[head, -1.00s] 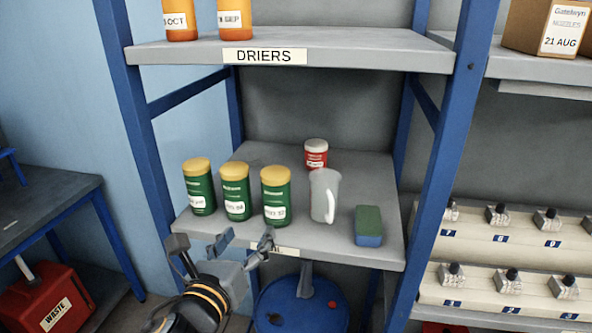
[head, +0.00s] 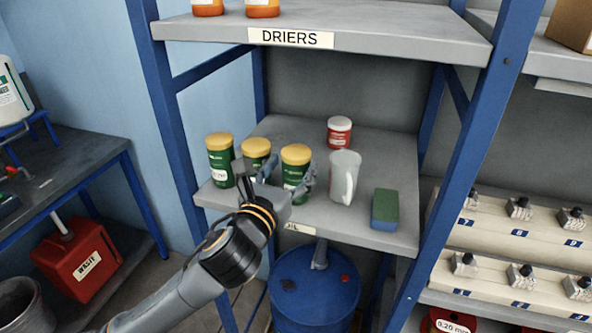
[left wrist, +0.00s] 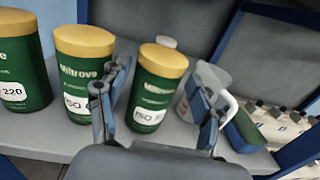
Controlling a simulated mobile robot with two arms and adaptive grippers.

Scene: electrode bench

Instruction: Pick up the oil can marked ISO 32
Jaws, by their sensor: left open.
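Three green oil cans with yellow lids stand in a row on the middle shelf. The right can (head: 296,156) is the one my left gripper (head: 288,180) faces; its label in the left wrist view (left wrist: 158,90) starts with ISO and looks like 32, though the end is unclear. My left gripper is open, one finger to each side of this can, its fingers not closed on it. The middle can (head: 256,148) is partly hidden by a finger; its label shows ISO, the number cut off. The left can (head: 220,160) reads 220 in the wrist view (left wrist: 22,65).
A translucent jug (head: 344,176) stands close to the right of the right can. A red jar (head: 339,132) is behind, and a green and blue sponge (head: 385,209) lies further right. The DRIERS shelf (head: 400,40) is overhead; a blue drum (head: 315,295) is below.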

